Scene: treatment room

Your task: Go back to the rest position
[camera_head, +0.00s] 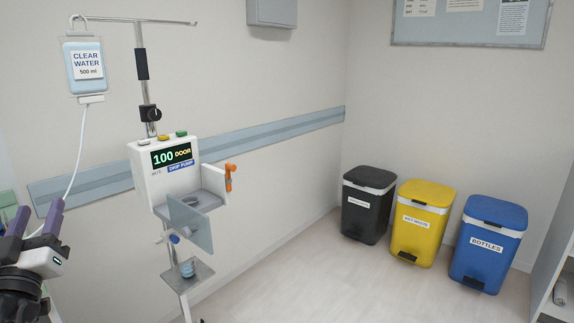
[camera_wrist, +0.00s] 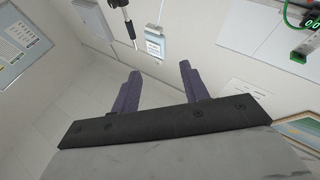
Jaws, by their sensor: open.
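My gripper (camera_head: 34,229) is at the lower left of the head view, with purple fingers pointing up. In the wrist view its two fingers (camera_wrist: 159,90) stand apart with nothing between them. A white drip pump (camera_head: 165,165) on a pole stands to the right of my gripper, apart from it. Its display reads "100 DOOR", and its clear door (camera_head: 190,222) hangs open. A bag labelled "CLEAR WATER 500 ml" (camera_head: 86,66) hangs from the pole's hook, and its tube runs down behind my gripper.
A black bin (camera_head: 367,212), a yellow bin (camera_head: 421,230) and a blue bin (camera_head: 486,250) stand along the right wall. A small shelf (camera_head: 187,272) is on the pole below the pump. A shelf unit (camera_head: 552,265) is at the right edge. The floor between pole and bins is clear.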

